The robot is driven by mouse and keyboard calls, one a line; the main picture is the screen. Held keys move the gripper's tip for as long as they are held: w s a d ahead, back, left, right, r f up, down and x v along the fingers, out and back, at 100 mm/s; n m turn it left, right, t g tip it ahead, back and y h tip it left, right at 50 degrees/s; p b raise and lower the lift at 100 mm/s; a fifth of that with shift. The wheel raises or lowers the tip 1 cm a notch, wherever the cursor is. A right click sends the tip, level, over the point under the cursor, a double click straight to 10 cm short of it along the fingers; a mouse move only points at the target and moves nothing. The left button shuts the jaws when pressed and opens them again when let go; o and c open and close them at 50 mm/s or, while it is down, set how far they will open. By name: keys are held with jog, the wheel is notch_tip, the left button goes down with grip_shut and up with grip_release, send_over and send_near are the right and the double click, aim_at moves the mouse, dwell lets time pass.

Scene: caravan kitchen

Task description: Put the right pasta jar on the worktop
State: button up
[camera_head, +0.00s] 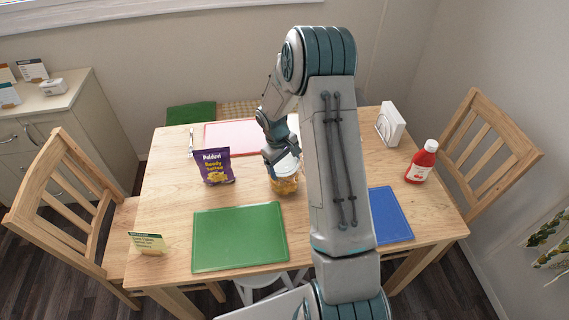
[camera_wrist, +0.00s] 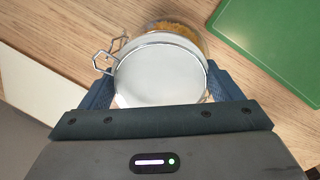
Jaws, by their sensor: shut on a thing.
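A glass pasta jar (camera_head: 285,184) with a pale round lid stands at the middle of the wooden table, left of my arm. My gripper (camera_head: 282,160) reaches down over it from behind and is shut on it. In the wrist view, the jar's pale lid (camera_wrist: 161,76) and wire clasp fill the space between my two fingers (camera_wrist: 160,90). Yellow-orange pasta shows through the glass beyond the lid. I cannot tell whether the jar's base touches the table. A second pasta jar is not clearly visible; my arm hides part of the table.
The wooden table (camera_head: 165,210) also bears a purple snack bag (camera_head: 214,167), a green mat (camera_head: 240,237), a blue mat (camera_head: 390,214), a pink mat (camera_head: 232,135), a red bottle (camera_head: 422,162) and a white napkin holder (camera_head: 390,124). A cream cabinet (camera_head: 55,105) stands at the left. Chairs flank the table.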

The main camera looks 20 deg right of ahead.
jog(key=shift+f, duration=0.4)
jog(key=shift+f, duration=0.1)
jog(key=o, duration=1.9)
notch_tip(320, 180, up, 12)
jog(key=a+b, duration=0.2)
jog(key=s+a+r+m+t, duration=0.2)
jog(key=s+a+r, duration=0.2)
jog(key=s+r, duration=0.8)
jog(key=s+a+r+m+t+y, duration=0.1)
jog(key=s, duration=0.6)
jog(key=s+a+r+m+y, duration=0.1)
jog(key=s, duration=0.7)
jog(key=shift+a+r+t, duration=0.3)
jog(key=shift+r+t, duration=0.05)
jog(key=shift+t, duration=0.05)
